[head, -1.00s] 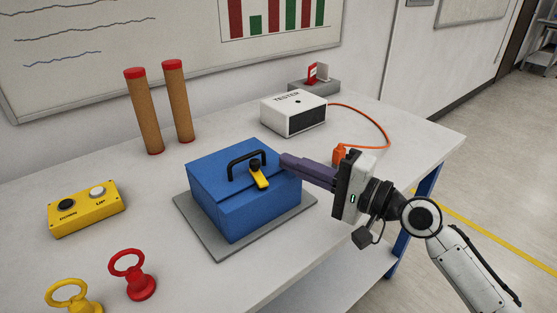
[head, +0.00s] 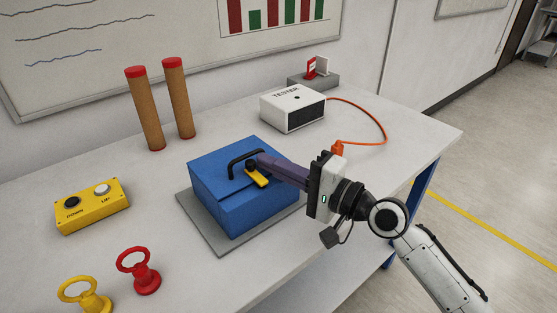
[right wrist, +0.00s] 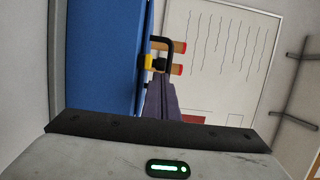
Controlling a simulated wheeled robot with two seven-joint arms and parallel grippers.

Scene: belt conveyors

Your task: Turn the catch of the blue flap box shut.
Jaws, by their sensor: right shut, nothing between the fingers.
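The blue flap box (head: 235,212) sits on a grey mat (head: 213,237) on the table, its flap apparently down. A black handle (head: 234,158) stands on its top. The yellow catch (head: 260,181) with its black knob lies slanted on the box; the gripper fingers partly cover it. It also shows in the right wrist view (right wrist: 147,62). My right gripper (head: 260,160) is shut and empty, its purple fingertips right at the catch knob beside the handle. I cannot tell whether they touch. In the right wrist view the fingers (right wrist: 160,97) reach towards the catch. My left gripper is not in view.
A white tester (head: 293,109) with an orange cable stands behind the box. Two brown posts with red tops (head: 147,115) stand at the back left. A yellow button box (head: 92,207), a red ring piece (head: 140,275) and a yellow ring piece (head: 82,295) are at left.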

